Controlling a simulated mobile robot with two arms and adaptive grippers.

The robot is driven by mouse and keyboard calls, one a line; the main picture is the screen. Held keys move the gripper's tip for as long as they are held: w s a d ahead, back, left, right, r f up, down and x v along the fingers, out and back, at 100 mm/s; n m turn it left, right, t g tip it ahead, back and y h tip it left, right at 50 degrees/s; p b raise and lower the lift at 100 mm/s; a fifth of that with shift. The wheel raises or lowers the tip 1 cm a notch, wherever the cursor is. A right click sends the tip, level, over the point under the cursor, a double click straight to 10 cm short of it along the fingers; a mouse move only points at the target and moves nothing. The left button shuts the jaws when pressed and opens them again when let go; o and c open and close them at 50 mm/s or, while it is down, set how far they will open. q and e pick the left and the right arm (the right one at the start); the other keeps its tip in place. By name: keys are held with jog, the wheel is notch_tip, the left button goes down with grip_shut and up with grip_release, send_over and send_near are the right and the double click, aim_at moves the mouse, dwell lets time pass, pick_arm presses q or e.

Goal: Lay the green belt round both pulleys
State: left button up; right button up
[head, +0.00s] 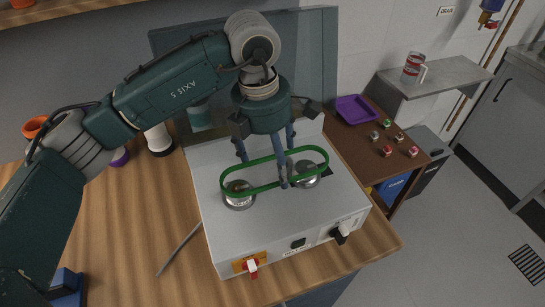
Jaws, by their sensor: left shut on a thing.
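The green belt (258,189) is an elongated closed loop over the white machine (285,233). Two round metal pulleys stand on the machine's top, a left pulley (238,202) and a right pulley (306,179). My left gripper (268,166) points down above the machine and is shut on the belt. The belt's near side crosses in front of both pulleys in the picture, and its far side lies behind them. I cannot tell whether the belt is above the pulleys or down around them. My right gripper is out of view.
A grey rod (178,250) lies on the wooden table (130,225) to the left. A purple tray (355,109) and several small parts lie on the brown side table.

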aim_at(274, 179)
pick_arm(q)
jog(key=shift+f+b, duration=2.05)
jog(key=shift+f, duration=0.1)
jog(key=o, duration=1.2)
jog(key=shift+r, duration=0.15)
jog(key=r, duration=0.4)
jog(key=a+r, duration=0.1)
jog(key=r, duration=0.6)
jog(key=shift+s+a+r, duration=0.2)
jog(key=shift+s+r, duration=0.05)
jog(key=shift+r, duration=0.1)
